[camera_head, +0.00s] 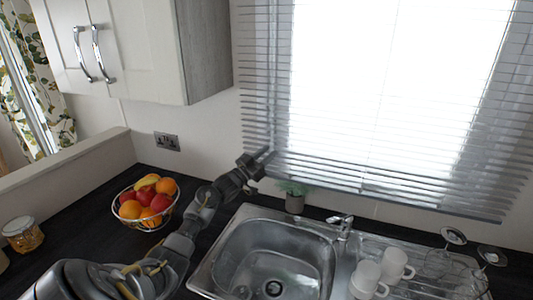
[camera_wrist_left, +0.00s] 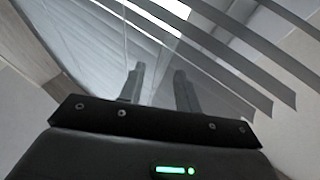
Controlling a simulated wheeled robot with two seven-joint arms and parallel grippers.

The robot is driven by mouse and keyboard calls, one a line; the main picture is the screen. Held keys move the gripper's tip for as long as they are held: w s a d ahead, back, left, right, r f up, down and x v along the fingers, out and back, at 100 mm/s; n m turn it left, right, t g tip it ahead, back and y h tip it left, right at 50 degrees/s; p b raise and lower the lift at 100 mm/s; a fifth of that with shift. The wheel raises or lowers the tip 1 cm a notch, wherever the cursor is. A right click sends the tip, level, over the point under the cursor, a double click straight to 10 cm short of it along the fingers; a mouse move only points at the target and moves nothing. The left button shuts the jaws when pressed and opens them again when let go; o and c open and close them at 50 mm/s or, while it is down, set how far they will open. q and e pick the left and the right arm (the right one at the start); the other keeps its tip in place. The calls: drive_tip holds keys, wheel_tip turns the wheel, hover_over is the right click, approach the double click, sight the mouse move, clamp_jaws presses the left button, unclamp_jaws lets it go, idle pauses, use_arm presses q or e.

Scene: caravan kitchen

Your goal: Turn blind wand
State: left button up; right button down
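The window blind (camera_head: 265,75) has grey horizontal slats and hangs over the bright window above the sink. My left gripper (camera_head: 266,157) is raised at the blind's lower left edge. In the left wrist view its two fingers (camera_wrist_left: 159,78) stand apart with a gap between them, close to the blind slats (camera_wrist_left: 225,70). A thin pale upright line (camera_wrist_left: 126,32) shows near the left fingertip; I cannot tell whether it is the wand or a cord. No wand can be made out clearly in the head view. My right gripper is not in view.
A fruit bowl (camera_head: 148,222) stands on the dark counter left of my arm. White mugs (camera_head: 397,264) and upturned glasses stand at the right. A wall cupboard (camera_head: 150,45) hangs upper left.

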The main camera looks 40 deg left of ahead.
use_arm(q)
drive_tip(key=c, duration=0.6)
clamp_jaws()
